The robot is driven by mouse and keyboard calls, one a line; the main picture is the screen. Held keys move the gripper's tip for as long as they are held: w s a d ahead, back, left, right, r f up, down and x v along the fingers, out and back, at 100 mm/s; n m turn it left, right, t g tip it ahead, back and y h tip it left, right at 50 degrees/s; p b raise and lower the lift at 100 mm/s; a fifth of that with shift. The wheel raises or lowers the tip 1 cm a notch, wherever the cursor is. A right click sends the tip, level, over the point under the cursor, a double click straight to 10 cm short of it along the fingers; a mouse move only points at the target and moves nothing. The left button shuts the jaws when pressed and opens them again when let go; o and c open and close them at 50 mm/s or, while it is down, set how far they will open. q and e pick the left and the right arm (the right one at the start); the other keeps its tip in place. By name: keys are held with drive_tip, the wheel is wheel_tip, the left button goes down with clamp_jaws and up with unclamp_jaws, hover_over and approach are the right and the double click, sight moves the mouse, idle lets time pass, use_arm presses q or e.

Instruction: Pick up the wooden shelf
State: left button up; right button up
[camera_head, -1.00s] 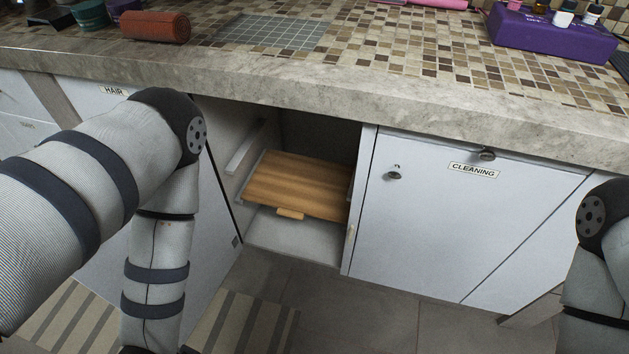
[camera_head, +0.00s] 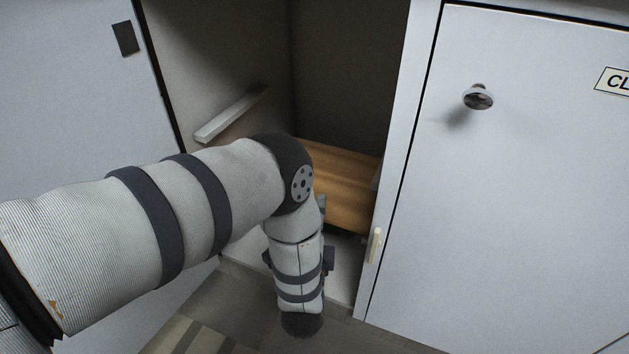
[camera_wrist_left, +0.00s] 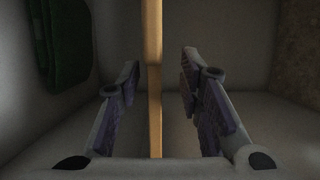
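The wooden shelf (camera_head: 345,175) lies inside the open cabinet in the head view, partly hidden behind my left arm. My left arm reaches to the cabinet's front, and its gripper is hidden in that view. In the left wrist view the shelf (camera_wrist_left: 154,120) shows edge-on as a thin light-brown strip. My left gripper (camera_wrist_left: 161,70) is open, with one finger on each side of the shelf. A gap shows between the shelf and both fingers. My right gripper is in neither view.
A pale support rail (camera_head: 230,115) is on the cabinet's left inner wall. A closed white door (camera_head: 510,200) with a round knob (camera_head: 478,97) stands to the right. A dark green item (camera_wrist_left: 66,40) is inside the cabinet. Tiled floor (camera_head: 255,305) lies in front.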

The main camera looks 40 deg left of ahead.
use_arm(q)
drive_tip(key=x, duration=0.1)
drive_tip(key=b+x, duration=0.1)
drive_tip(key=x, duration=0.1)
drive_tip(key=b+x, duration=0.1)
drive_tip(key=shift+w+a+f, duration=0.1)
drive_tip(key=shift+w+f, duration=0.25)
drive_tip(key=shift+w+a, duration=0.2)
drive_tip(key=shift+w, duration=0.05)
drive_tip(key=shift+r, duration=0.2)
clamp_jaws()
drive_tip(key=shift+r, duration=0.15)
